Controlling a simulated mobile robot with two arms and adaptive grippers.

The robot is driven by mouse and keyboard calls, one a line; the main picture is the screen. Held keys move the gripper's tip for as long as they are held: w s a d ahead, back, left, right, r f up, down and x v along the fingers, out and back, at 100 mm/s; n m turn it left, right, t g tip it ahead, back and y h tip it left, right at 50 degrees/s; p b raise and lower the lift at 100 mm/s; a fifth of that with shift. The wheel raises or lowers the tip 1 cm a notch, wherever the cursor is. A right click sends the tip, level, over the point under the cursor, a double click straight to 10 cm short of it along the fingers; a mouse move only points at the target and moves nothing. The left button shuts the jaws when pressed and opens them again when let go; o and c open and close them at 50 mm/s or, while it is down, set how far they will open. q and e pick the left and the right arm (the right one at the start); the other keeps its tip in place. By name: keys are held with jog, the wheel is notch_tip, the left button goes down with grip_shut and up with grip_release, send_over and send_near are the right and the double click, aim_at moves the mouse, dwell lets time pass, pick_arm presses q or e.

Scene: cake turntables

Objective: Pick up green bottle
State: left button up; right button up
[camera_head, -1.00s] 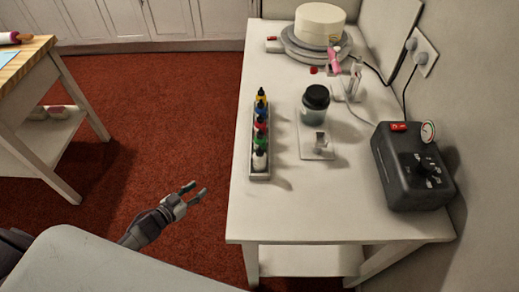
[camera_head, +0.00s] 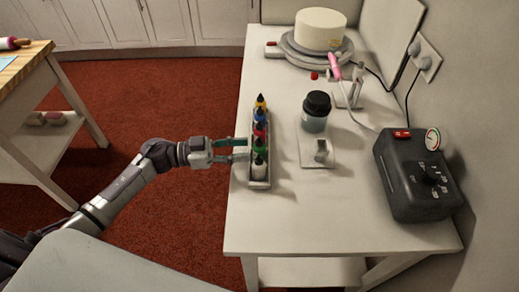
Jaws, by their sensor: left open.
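My right gripper is not in view.
A black-lidded jar (camera_head: 315,111) and a small white stand (camera_head: 320,151) are right of the tray. A black device with a gauge (camera_head: 416,175) stands at the right. A cake (camera_head: 320,29) on a turntable (camera_head: 305,57) is at the back. The table's front is clear.

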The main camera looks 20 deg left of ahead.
aim_at(259, 148)
pick_arm(q)
jog(key=p+x, duration=0.1)
jog(key=x, duration=0.4)
jog(key=shift+w+d+f, duration=0.1)
jog(key=shift+d, duration=0.05)
jog(key=c, duration=0.5)
jog(key=shift+o, duration=0.2)
jog(key=shift+o, duration=0.2)
notch_tip(259, 148, up, 9)
jog(key=shift+f+p, duration=0.1)
jog(key=shift+p, duration=0.4)
jog(key=shift+r, duration=0.6)
jog(key=shift+c, duration=0.2)
